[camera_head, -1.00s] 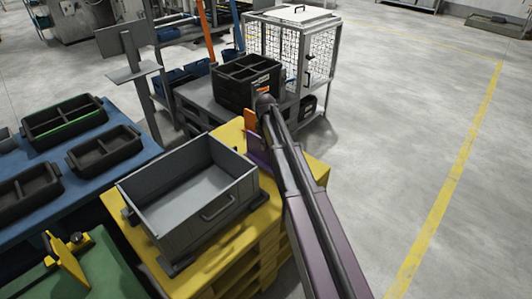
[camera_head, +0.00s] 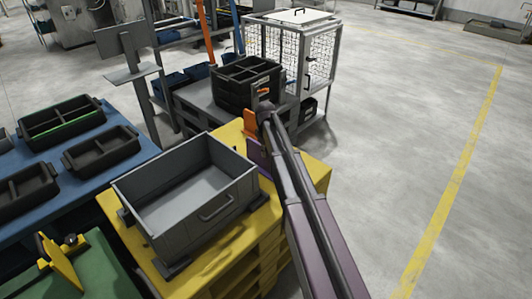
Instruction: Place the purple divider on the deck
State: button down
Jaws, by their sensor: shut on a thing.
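The purple divider (camera_head: 256,154) shows as a narrow upright strip between the grey bin and my arm, over the back part of the yellow stand. My arm hides much of it. My gripper (camera_head: 251,133) is mostly hidden behind my wrist, with an orange part above the divider; it is shut on the divider. I cannot tell whether the divider touches the yellow top. The yellow stand's flat top (camera_head: 312,172) is the deck-like surface here, bare to the right of my arm.
An open, empty grey bin (camera_head: 183,222) fills much of the yellow top. Behind stand a black divided crate (camera_head: 240,92) and a wire cage (camera_head: 318,65). Black trays (camera_head: 103,160) lie on a blue table (camera_head: 130,178) at left. Floor at right is clear.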

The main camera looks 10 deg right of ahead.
jog(key=shift+f, duration=0.15)
jog(key=c, duration=0.7)
grip_release()
jog(key=shift+r, duration=0.25)
notch_tip(320, 180, up, 12)
jog(key=p, duration=1.2)
jog(key=s+m, duration=0.2)
jog(key=s, duration=0.7)
jog(key=s+m, duration=0.2)
jog(key=s, duration=0.8)
jog(key=s+m, duration=0.3)
jog(key=s, duration=0.6)
jog(key=shift+s+d, duration=0.35)
